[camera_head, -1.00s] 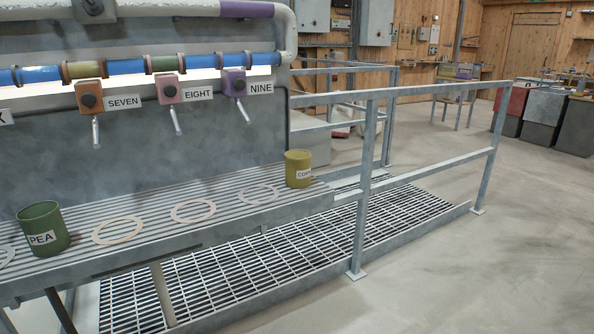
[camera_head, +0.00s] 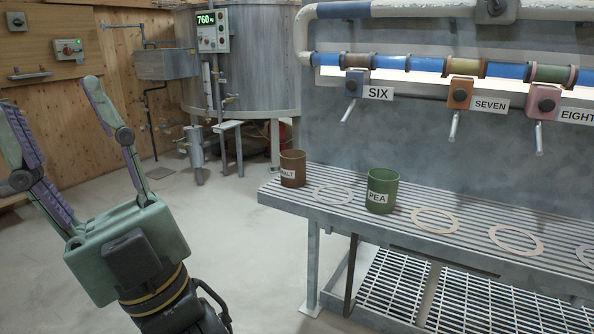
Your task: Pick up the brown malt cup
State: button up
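The brown malt cup (camera_head: 292,169) stands upright at the left end of the slatted metal bench, its label partly turned away and reading "ALT". My gripper (camera_head: 58,122) is at the left of the view, raised with its fingers pointing up and spread wide. It is open and empty. It is to the left of the cup, well apart from it and nearer to the camera.
A green pea cup (camera_head: 382,191) stands right of the malt cup, with a pale ring (camera_head: 334,194) between them. More rings lie along the slatted bench (camera_head: 470,207). Valve levers hang above. A steel tank (camera_head: 250,70) stands behind; the floor left of the bench is clear.

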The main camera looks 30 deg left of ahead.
aim_at(292, 162)
jog(key=i+j, duration=0.2)
jog(key=j, duration=0.15)
jog(key=i+j, duration=0.2)
jog(key=j, duration=0.2)
jog(key=i+j, duration=0.2)
jog(key=j, duration=0.15)
jog(key=u, duration=0.05)
